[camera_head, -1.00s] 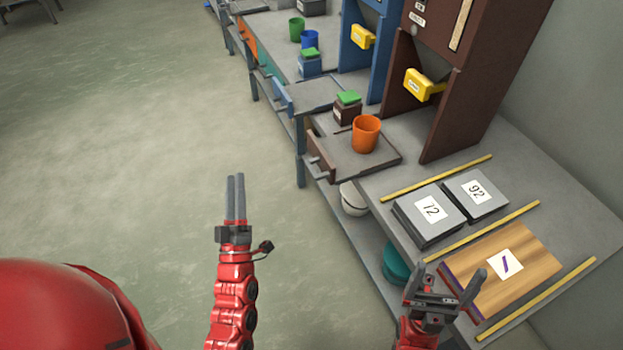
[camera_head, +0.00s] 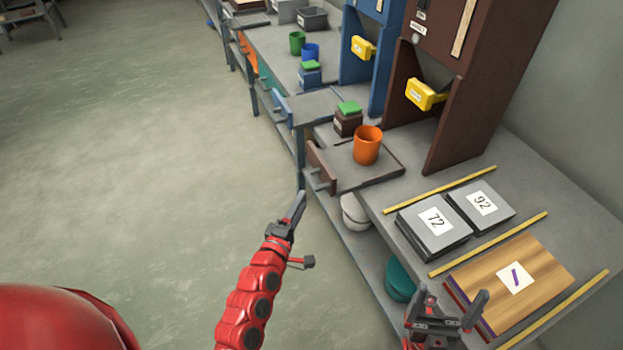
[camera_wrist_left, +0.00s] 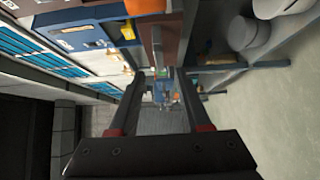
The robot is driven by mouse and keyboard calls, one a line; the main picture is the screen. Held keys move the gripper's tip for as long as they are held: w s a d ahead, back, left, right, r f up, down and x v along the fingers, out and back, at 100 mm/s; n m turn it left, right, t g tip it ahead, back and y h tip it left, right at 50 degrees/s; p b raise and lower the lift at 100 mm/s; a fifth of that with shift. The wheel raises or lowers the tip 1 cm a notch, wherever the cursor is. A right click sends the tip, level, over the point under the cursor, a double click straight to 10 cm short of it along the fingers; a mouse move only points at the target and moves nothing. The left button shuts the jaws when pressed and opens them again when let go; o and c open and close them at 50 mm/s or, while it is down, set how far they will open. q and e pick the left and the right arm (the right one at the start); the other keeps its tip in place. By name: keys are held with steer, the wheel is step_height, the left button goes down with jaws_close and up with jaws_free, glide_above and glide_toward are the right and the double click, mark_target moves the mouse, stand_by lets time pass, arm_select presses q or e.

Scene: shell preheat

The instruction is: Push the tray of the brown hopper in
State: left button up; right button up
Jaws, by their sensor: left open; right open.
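The brown hopper (camera_head: 462,88) stands on the bench at the upper right, with a yellow lever (camera_head: 424,94) on it. Its tray (camera_head: 377,178) is pulled out past the bench's front edge, with a brown front panel (camera_head: 321,168) and a handle (camera_head: 318,180). An orange cup (camera_head: 367,146) stands on the tray. My left gripper (camera_head: 297,206) is open and empty, short of the tray front and lower in the picture; its fingers also show in the left wrist view (camera_wrist_left: 150,92). My right gripper (camera_head: 454,308) is open and empty near the bench's front edge at the lower right.
A brown box with a green top (camera_head: 348,119) stands beside the cup. The blue hopper's tray (camera_head: 312,106) also sticks out beyond. Number plates (camera_head: 434,220), yellow strips (camera_head: 490,243) and a wooden board (camera_head: 500,284) lie on the bench. The floor left of the bench is clear.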

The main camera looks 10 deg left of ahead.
mark_target(312, 180)
arm_select(q)
steer(key=w, duration=0.3)
steer(key=w+d, duration=0.1)
steer(key=w, duration=0.4)
steer(key=shift+w+d+r+p, duration=0.1)
steer(key=shift+w+d+p, duration=0.05)
steer(key=shift+w+p, duration=0.2)
jaws_close()
stand_by(0.9)
